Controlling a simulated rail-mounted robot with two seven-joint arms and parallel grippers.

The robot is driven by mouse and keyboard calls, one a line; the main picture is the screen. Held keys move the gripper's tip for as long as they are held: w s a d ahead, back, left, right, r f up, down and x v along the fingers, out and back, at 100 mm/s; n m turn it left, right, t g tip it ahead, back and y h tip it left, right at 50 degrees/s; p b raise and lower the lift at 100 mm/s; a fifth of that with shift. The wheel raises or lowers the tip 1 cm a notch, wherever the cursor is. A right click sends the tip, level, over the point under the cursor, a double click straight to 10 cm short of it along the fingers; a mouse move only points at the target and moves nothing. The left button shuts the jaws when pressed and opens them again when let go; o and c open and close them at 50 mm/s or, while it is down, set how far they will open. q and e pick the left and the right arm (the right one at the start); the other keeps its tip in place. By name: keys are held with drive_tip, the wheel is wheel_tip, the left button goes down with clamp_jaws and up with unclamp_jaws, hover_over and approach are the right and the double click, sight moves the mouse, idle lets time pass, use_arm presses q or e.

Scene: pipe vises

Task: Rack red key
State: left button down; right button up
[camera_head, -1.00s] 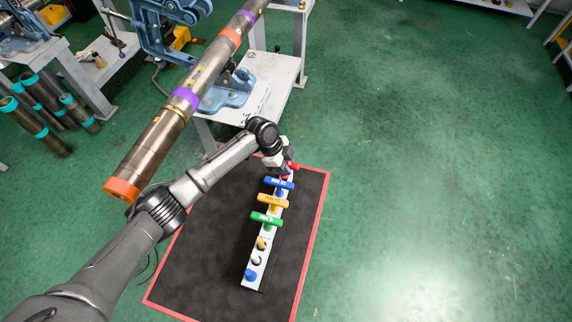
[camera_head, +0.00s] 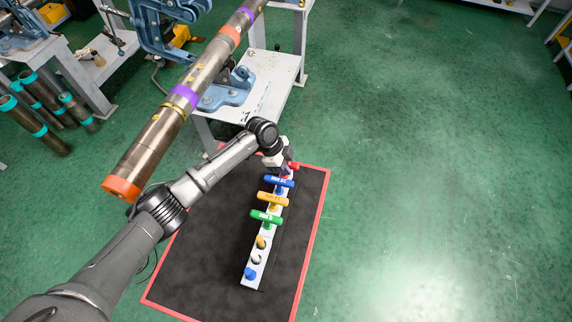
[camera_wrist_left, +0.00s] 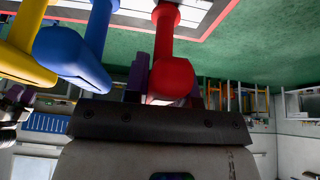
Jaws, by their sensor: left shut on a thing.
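My left gripper (camera_head: 284,166) is at the far end of the white key rack (camera_head: 256,266) on the black mat. It is shut on the red key (camera_wrist_left: 172,78), whose handle lies between the fingers in the left wrist view. A bit of the red key (camera_head: 293,166) shows in the head view; the gripper hides the rest. The key's shaft points towards the rack; whether it is seated in a hole I cannot tell. Blue (camera_head: 279,182), yellow (camera_head: 272,198) and green (camera_head: 266,217) T-handled keys stand in the rack beside it. My right gripper is not in view.
The red-edged black mat (camera_head: 205,255) lies on green floor, clear to the right.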

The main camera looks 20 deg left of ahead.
use_arm(q)
drive_tip(key=shift+f+b, duration=0.3)
drive_tip(key=shift+f, duration=0.1)
idle(0.8)
drive_tip(key=c, duration=0.9)
unclamp_jaws()
drive_tip(key=shift+o, duration=0.2)
drive_tip(key=v, duration=1.3)
drive_tip(key=shift+a+r+p, duration=0.2)
drive_tip(key=shift+r+p, duration=0.1)
drive_tip(key=shift+p, duration=0.05)
drive_tip(key=shift+n, duration=0.3)
